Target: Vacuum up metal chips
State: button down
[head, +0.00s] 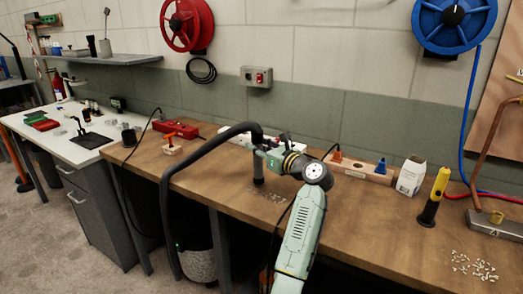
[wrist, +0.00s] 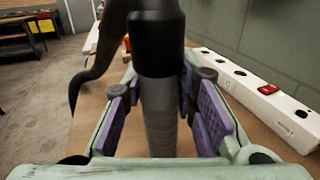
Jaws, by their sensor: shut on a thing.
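My gripper (head: 268,157) is shut on the dark vacuum nozzle (head: 258,173), which hangs roughly upright over the wooden bench. In the wrist view the nozzle (wrist: 160,118) stands between the purple finger pads. A black hose (head: 176,178) runs from its top over the bench's front edge to the vacuum (head: 197,263) on the floor. A faint patch of metal chips (head: 270,195) lies on the bench by the nozzle's lower end. I cannot tell whether the tip touches the bench. A second, brighter patch of chips (head: 473,266) lies at the front right.
A white power strip (wrist: 262,98) lies close behind the nozzle. A wooden block with plugs (head: 358,170), a white carton (head: 411,176) and a yellow-and-black tool (head: 433,197) stand to the right. The bench (head: 385,225) is clear between the patches.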

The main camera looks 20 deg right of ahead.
jog(key=shift+w+a, duration=0.2)
jog(key=shift+p+v, duration=0.85)
jog(key=shift+v, duration=4.95)
notch_tip(320, 180, up, 8)
jog(key=shift+f, duration=0.1)
